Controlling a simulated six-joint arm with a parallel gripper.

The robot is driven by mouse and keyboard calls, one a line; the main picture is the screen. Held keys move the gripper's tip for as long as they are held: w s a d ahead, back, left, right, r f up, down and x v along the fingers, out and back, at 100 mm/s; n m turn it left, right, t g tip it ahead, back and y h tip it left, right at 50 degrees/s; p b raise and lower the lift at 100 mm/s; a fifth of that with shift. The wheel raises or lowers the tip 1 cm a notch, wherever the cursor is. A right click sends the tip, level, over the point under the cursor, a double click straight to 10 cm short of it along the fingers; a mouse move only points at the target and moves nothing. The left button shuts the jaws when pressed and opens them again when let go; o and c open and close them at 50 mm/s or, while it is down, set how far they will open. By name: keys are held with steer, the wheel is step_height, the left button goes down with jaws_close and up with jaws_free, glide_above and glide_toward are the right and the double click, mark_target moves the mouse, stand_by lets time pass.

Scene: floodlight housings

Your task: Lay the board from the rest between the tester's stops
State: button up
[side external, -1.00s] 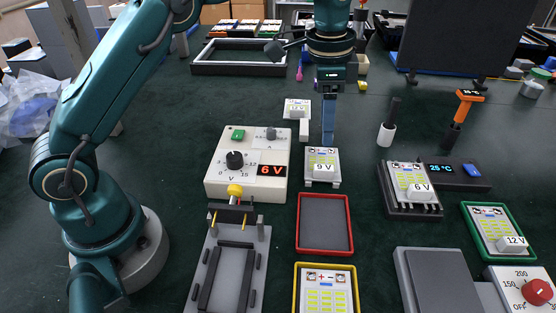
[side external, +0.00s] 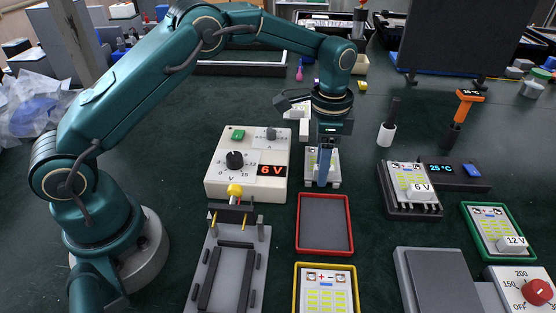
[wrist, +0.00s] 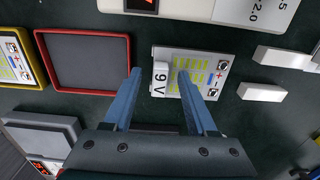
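The board with the 9 V block (side external: 333,162) sits on a pale rest just behind the red tray. It also shows in the wrist view with its white 9 V block (wrist: 160,78) and yellow strips. My gripper (side external: 323,183) points down over this board; its blue fingers hide part of it. In the wrist view my gripper (wrist: 159,73) is open, with the block between the fingertips and a gap on each side. The tester (side external: 230,285) is a grey plate at front left with dark rails and small stops. No board lies on it.
The supply box (side external: 215,182) reads 6 V, left of my gripper. The red tray (side external: 298,225) is empty. A yellow tray (side external: 296,290) holds a board. A 6 V board (side external: 405,175) and a green tray (side external: 470,225) with a 12 V board are at right. White bars (wrist: 262,92) lie beside the board.

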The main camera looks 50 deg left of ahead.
jaws_close()
